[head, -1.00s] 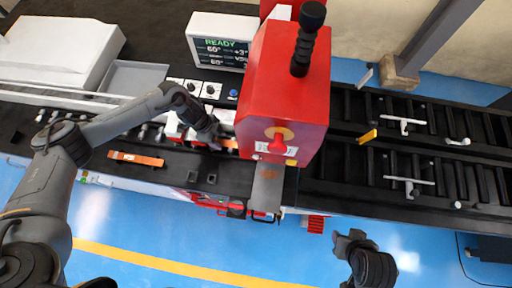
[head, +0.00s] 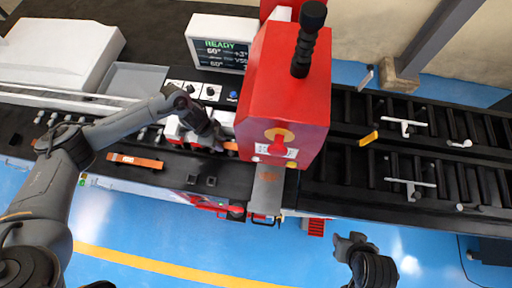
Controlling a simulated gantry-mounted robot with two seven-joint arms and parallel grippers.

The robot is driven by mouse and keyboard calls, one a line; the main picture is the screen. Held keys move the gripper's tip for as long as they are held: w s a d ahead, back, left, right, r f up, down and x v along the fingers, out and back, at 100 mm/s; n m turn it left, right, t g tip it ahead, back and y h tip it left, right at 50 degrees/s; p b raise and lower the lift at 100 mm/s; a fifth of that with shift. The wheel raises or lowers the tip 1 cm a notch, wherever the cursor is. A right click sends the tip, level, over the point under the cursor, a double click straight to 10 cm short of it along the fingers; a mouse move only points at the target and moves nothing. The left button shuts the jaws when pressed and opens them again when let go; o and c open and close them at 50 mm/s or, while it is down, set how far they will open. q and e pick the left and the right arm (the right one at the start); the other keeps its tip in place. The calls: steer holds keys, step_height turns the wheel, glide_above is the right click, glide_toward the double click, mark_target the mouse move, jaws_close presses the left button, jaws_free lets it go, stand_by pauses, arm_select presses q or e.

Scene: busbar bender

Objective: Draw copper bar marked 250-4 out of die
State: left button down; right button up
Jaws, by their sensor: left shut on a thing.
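A copper-orange bar (head: 231,146) shows as a short piece between my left gripper and the red bender head (head: 286,95). Its far part is hidden by the head, and I cannot read a mark on it. My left gripper (head: 217,143) is shut on this bar at the left side of the head. The fingertips are small and partly hidden by the wrist. A second copper-orange bar (head: 135,160) lies on the black bench to the left, apart from the gripper. My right gripper (head: 349,241) hangs over the blue floor, away from the bench; its finger gap is unclear.
A display (head: 219,45) reading READY stands behind the bench, with knobs (head: 211,91) below it. A grey tray (head: 135,78) and a white box (head: 62,55) are at the back left. A black roller table (head: 400,150) with white clamps extends right.

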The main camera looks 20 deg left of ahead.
arm_select(q)
steer(key=shift+r, duration=0.25)
steer(key=shift+r+p, duration=1.1)
steer(key=shift+p, duration=0.1)
steer(key=shift+s+d+r+p, duration=0.1)
steer(key=shift+s+d+p, duration=0.1)
steer(key=shift+s+p, duration=0.5)
steer(key=shift+s+d+p, duration=0.2)
steer(key=shift+s+p, duration=0.5)
steer(key=shift+s, duration=0.25)
steer(key=shift+s+d+p, duration=0.15)
steer(key=shift+s+p, duration=0.55)
steer(key=shift+s, duration=0.25)
steer(key=shift+s+d+p, duration=0.15)
steer(key=shift+s+p, duration=0.25)
steer(key=shift+s, duration=0.25)
steer(key=shift+s+d+p, duration=0.15)
steer(key=shift+s+p, duration=0.25)
steer(key=shift+s, duration=0.25)
steer(key=shift+s+d, duration=0.25)
steer(key=shift+s, duration=1)
steer(key=shift+s+d, duration=0.2)
steer(key=shift+s, duration=0.7)
steer(key=shift+s+d, duration=0.15)
steer(key=shift+s, duration=0.7)
steer(key=shift+s+d, duration=0.2)
steer(key=shift+s, duration=0.7)
